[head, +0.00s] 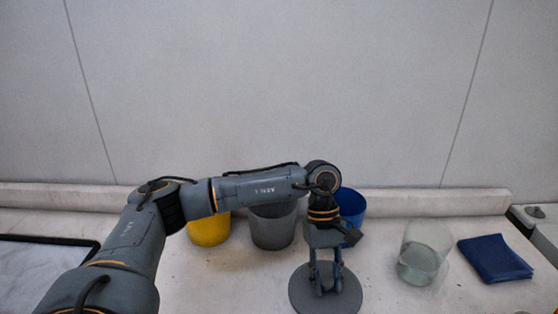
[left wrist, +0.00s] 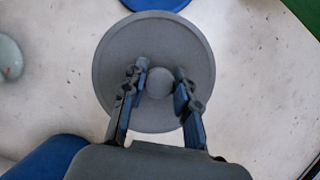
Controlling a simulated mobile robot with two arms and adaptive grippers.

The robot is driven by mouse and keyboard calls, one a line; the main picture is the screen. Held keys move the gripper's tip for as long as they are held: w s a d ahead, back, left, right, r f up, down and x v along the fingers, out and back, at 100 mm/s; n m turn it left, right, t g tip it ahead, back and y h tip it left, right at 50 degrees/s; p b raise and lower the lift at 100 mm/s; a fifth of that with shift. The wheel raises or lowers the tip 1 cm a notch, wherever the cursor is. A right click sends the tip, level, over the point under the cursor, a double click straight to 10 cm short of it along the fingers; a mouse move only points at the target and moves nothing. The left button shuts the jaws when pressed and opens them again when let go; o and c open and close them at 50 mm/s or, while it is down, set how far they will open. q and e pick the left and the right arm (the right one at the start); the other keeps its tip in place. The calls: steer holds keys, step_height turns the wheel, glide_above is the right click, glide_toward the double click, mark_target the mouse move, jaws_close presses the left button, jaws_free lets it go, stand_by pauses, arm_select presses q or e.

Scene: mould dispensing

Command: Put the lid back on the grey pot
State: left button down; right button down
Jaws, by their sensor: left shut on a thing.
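The grey pot (head: 273,235) stands near the back of the table, partly behind my left arm, so its rim is partly hidden. The round grey lid (head: 300,298) is in front of it and to the right, and its near edge is cut off by the head picture. My left gripper (head: 328,283) points down and is shut on the lid's knob. In the left wrist view the lid (left wrist: 158,112) lies flat below the fingers (left wrist: 158,84), which stand on either side of the round knob (left wrist: 155,82). Whether the lid touches the table is unclear. My right gripper is not seen.
A yellow pot (head: 209,231) stands left of the grey pot, a blue pot (head: 352,207) right of it. A glass beaker (head: 420,258) and a folded blue cloth (head: 494,258) are at the right. A dark-edged tray (head: 40,238) is far left.

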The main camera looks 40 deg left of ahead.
arm_select(q)
steer(key=w+a+r+n+t, duration=0.1)
steer(key=n, duration=0.1)
steer(key=w+a+r+n+t+p, duration=0.1)
steer(key=w+a+n, duration=0.1)
steer(key=n, duration=0.1)
steer(key=w+a+r+n+t+h+p, duration=0.1)
steer(key=w+a+n, duration=0.1)
steer(key=shift+w+a+r+n, duration=0.15)
steer(key=shift+a+r+n, duration=0.1)
steer(key=shift+n, duration=0.15)
steer(key=w+a+r+n+t+y+p, duration=0.2)
steer(key=w+a+r+n+p, duration=0.15)
steer(key=a+n, duration=0.6)
steer(key=w+a+r+n+t+y+p, duration=0.25)
steer(key=a+r+n, duration=0.25)
steer(key=a+n, duration=0.45)
step_height(320, 180, down, 7)
steer(key=a+m+b, duration=0.1)
steer(key=b, duration=0.3)
steer(key=shift+w+a, duration=0.2)
steer(key=shift+a, duration=0.05)
steer(key=shift+r, duration=0.2)
steer(key=shift+f, duration=0.2)
